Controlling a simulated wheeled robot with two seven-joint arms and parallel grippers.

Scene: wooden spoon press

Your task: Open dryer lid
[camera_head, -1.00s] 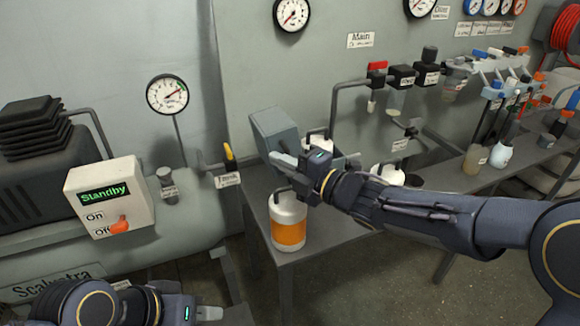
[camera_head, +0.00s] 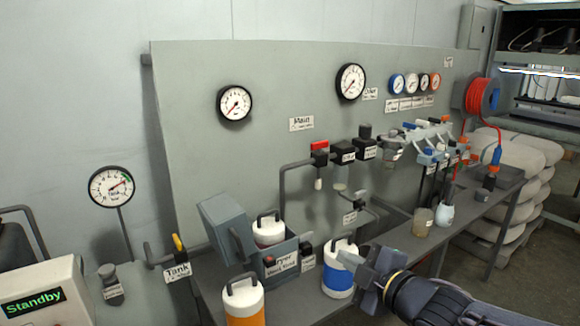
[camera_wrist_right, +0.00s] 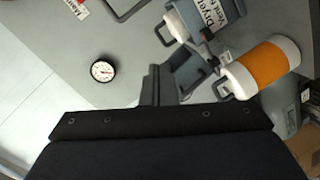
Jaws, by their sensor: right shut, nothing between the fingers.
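The dryer (camera_head: 287,264) is a grey box on the bench, with a label on its front. Its grey lid (camera_head: 226,226) stands raised and tilted at the left of the box. A white canister (camera_head: 268,233) shows in the opening. In the right wrist view the dryer's label (camera_wrist_right: 218,12) shows at the top. My right gripper (camera_head: 350,262) is shut and empty, to the right of the dryer and apart from the lid. It partly covers a white canister with a blue band (camera_head: 338,276). My left gripper is out of view.
A white canister with an orange band (camera_head: 243,303) stands in front of the dryer and shows in the right wrist view (camera_wrist_right: 264,66). A standby control box (camera_head: 45,295) is at lower left. Valves (camera_head: 343,152) and gauges (camera_head: 235,103) line the panel behind.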

